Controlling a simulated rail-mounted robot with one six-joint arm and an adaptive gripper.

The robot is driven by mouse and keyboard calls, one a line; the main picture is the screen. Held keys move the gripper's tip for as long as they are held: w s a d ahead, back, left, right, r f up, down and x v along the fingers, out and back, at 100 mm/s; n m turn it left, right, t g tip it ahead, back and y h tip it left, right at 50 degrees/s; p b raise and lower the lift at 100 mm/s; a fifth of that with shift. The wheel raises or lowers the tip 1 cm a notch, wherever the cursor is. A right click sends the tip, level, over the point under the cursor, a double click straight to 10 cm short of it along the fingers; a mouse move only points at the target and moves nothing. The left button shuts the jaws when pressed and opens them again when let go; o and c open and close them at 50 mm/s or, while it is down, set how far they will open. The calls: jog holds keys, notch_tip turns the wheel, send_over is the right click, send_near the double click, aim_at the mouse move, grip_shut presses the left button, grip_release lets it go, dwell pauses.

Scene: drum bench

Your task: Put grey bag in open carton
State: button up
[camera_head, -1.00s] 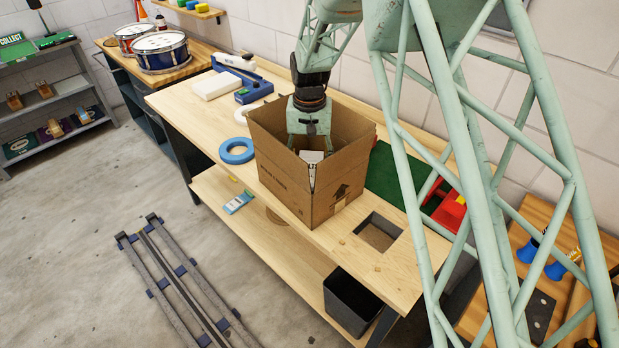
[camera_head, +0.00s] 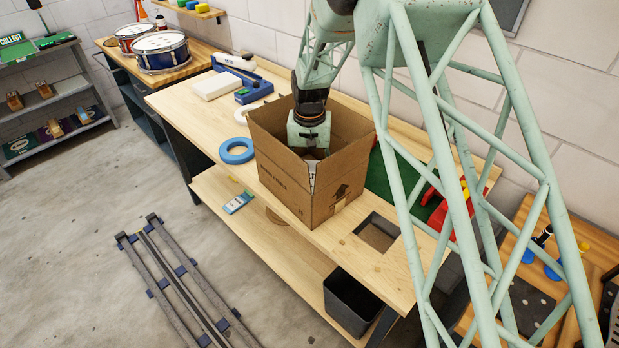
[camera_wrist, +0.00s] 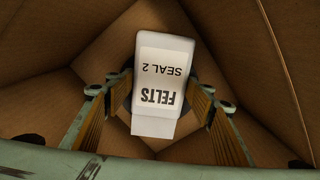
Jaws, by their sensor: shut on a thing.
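The grey bag (camera_wrist: 163,41) is pale grey, with a label reading "FELTS SEAL 2", upside down in the wrist view. My gripper (camera_wrist: 160,88) is shut on it, with one finger on each side. The open carton (camera_head: 284,184) is brown cardboard and stands upright on the bench, open at the top. In the head view my gripper (camera_head: 309,143) reaches down into the carton, and its fingertips are hidden by the front walls. Carton walls (camera_wrist: 70,75) surround the bag in the wrist view. I cannot tell whether the bag touches the carton floor.
A blue tape ring (camera_head: 236,151) lies left of the carton on the wooden bench (camera_head: 195,120). A square cutout (camera_head: 377,232) is in front at right. A green mat (camera_head: 378,178) and a red item (camera_head: 438,205) lie to the right. A dark bin (camera_head: 352,302) stands below.

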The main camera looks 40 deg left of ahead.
jog(key=shift+f, duration=0.35)
jog(key=o, duration=0.8)
jog(key=shift+o, duration=0.2)
jog(key=shift+r, duration=0.15)
notch_tip(320, 180, up, 12)
jog(key=shift+r, duration=0.2)
dwell(0.4)
dwell(0.5)
